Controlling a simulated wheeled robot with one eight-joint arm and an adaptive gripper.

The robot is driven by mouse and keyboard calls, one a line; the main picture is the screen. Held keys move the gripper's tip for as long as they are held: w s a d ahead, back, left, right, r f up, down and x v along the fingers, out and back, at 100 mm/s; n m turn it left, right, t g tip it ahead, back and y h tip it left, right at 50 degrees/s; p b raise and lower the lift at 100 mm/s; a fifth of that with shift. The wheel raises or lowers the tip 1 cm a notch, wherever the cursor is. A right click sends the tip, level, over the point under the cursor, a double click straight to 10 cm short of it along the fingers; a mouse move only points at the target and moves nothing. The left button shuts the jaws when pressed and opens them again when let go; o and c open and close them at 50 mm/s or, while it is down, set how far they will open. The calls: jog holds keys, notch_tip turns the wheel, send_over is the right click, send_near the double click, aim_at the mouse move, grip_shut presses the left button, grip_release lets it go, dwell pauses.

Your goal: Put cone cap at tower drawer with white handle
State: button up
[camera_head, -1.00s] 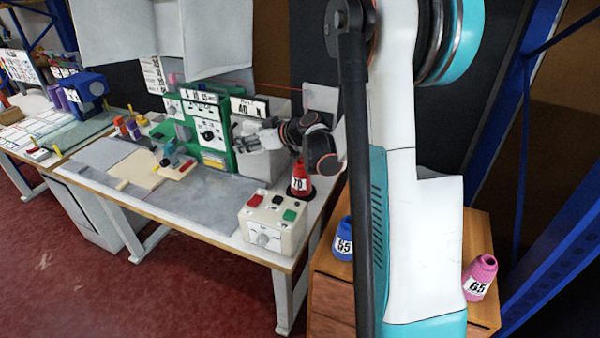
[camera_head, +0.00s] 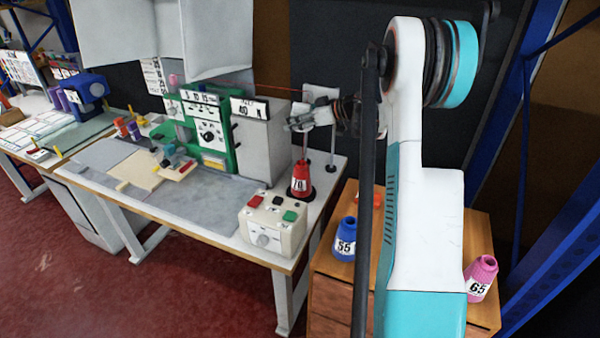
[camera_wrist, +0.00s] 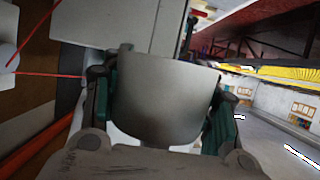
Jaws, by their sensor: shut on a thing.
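My gripper (camera_head: 303,119) is raised above the right end of the workbench, over the red cone (camera_head: 301,180), with its jaws pointing left. In the wrist view, my gripper (camera_wrist: 163,85) is shut on a smooth grey curved piece (camera_wrist: 165,108), which I take for the cone cap. The piece sits between the two green-padded fingers, and its far side is hidden. The wooden cabinet (camera_head: 332,265) at the bench's right may be the drawer tower. My arm covers much of its front, and I see no white handle.
A blue cone (camera_head: 345,240), a pink cone (camera_head: 481,278) and a partly hidden orange-red thing (camera_head: 377,200) are on the cabinet top. A beige control box (camera_head: 272,226) stands on the bench's front corner. A grey machine (camera_head: 262,140) stands left of my gripper. Blue rack posts (camera_head: 548,262) bound the right.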

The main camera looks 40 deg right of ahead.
notch_tip(320, 180, down, 19)
jog(key=b, duration=0.6)
jog(key=shift+f, duration=0.15)
jog(key=shift+f+b, duration=0.25)
jog(key=shift+b, duration=0.05)
jog(key=o, duration=1.1)
jog(key=shift+r, duration=0.1)
